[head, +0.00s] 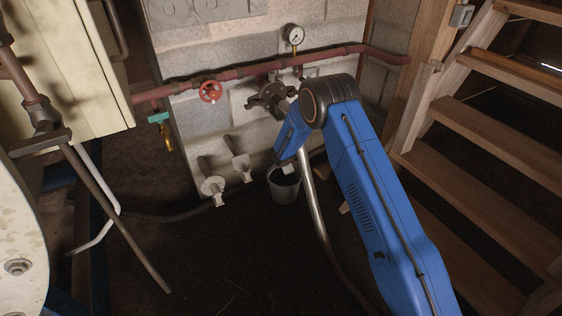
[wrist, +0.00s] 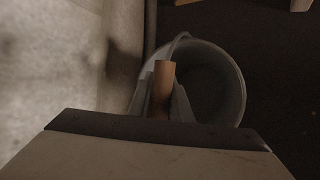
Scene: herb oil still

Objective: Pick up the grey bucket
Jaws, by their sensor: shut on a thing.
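The grey bucket (head: 285,190) is at the foot of the block wall, below the dark valve, in the head view. In the wrist view the bucket's round rim (wrist: 240,85) and dark inside show from above. A thin wire handle with a wooden grip (wrist: 163,75) rises over it. My gripper (wrist: 162,95) is shut on this wooden grip, one finger on each side of it. In the head view my blue arm reaches down to the bucket, and my gripper is mostly hidden. I cannot tell whether the bucket touches the floor.
A red pipe with a red handwheel (head: 210,91) and a gauge (head: 294,35) runs along the wall. Two pale taps (head: 213,187) stick out left of the bucket. Wooden stairs (head: 470,150) stand on the right. The dark floor in front looks mostly clear.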

